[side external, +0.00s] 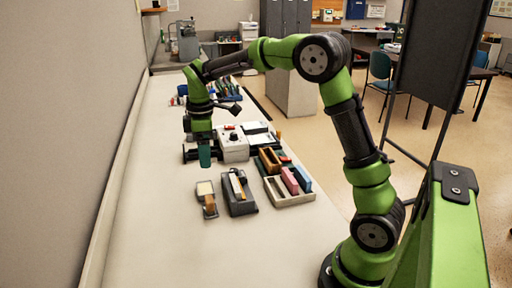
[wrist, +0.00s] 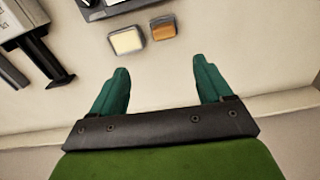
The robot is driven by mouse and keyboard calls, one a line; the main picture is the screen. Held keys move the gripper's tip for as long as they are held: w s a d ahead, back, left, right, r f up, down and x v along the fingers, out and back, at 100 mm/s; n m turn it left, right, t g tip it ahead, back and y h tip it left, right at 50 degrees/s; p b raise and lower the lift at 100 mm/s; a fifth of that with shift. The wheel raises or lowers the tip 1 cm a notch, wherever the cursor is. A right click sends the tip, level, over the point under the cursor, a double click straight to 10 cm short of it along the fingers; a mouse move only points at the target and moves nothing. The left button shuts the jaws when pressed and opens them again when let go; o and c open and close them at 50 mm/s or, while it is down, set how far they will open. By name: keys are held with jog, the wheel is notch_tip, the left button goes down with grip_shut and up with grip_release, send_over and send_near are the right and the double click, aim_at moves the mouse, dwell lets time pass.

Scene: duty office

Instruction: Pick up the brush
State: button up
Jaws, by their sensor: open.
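My gripper (side external: 204,157) has green fingers and is low over the light counter beside a white box. In the wrist view my gripper (wrist: 160,88) is open, with only bare counter between its fingers. A small piece with a cream face (side external: 205,188) and a brown wooden block (side external: 210,207) lie close together, nearer the side camera than my gripper. In the wrist view the cream piece (wrist: 127,40) and the brown block (wrist: 163,27) lie beyond the fingertips, apart from them. These may be the brush; I cannot tell for certain.
A dark holder (side external: 239,207) with yellow and white pieces stands right of the cream piece. A pale tray (side external: 293,200) holds pink, blue and brown blocks. The white box with a dark knob (side external: 233,151) is close to my gripper. The counter's near left is clear, beside the wall.

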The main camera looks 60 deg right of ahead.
send_near(209, 199)
jog(key=shift+n, duration=0.4)
jog(key=f, duration=0.5)
jog(key=shift+d+f, duration=0.2)
jog(key=shift+d, duration=0.05)
jog(key=shift+w+a+f, duration=0.1)
jog(key=shift+f, duration=1.2)
jog(key=shift+a+f, duration=0.1)
jog(key=shift+f, duration=1.2)
jog(key=c, duration=1)
notch_tip(209, 199, up, 10)
jog(key=shift+r, duration=0.1)
jog(key=o, duration=0.4)
jog(key=c, duration=0.4)
